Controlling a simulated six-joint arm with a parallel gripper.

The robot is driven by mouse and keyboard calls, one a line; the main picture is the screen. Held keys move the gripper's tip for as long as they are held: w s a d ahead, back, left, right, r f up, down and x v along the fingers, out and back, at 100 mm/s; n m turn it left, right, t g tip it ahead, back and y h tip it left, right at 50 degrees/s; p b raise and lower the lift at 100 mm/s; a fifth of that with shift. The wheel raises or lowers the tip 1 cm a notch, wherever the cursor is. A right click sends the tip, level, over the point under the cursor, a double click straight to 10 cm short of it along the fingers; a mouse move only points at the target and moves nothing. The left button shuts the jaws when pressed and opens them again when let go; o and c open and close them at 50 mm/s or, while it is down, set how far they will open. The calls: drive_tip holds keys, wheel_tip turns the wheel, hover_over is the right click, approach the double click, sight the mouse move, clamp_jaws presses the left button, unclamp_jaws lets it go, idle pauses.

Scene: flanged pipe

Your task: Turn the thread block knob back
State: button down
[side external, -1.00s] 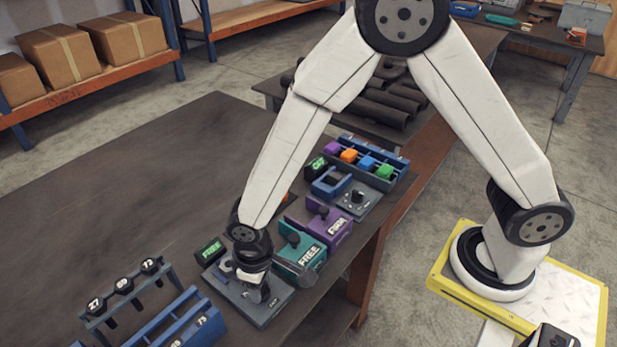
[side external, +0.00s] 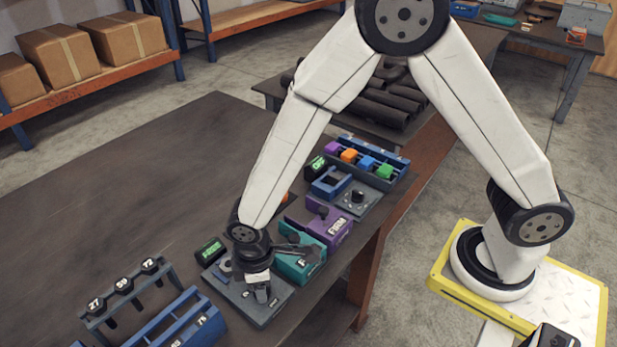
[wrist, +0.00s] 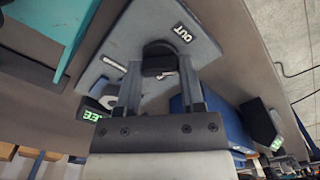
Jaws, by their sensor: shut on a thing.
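The thread block appears to be the grey block (side external: 244,304) near the table's front edge; it also shows in the wrist view (wrist: 205,50), with a white "OUT" label. Its black knob (wrist: 160,52) stands between the fingertips of my gripper (wrist: 160,75). My gripper (side external: 260,290) points down over the block and is shut on the knob. In the side view the fingers and wrist mostly hide the knob. A small dark display (side external: 209,250) with green letters stands behind the block; its letters are partly cut off in the wrist view.
A teal block (side external: 300,265) sits close to the right of my gripper, with a purple "FIRM" block (side external: 328,229) beyond it. A rack of numbered black pieces (side external: 124,290) and a blue holder (side external: 180,320) stand at the left. The table's left part is clear.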

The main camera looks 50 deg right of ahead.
drive_tip(key=shift+c, duration=1)
unclamp_jaws()
drive_tip(key=shift+r, duration=0.2)
drive_tip(key=shift+r, duration=3.75)
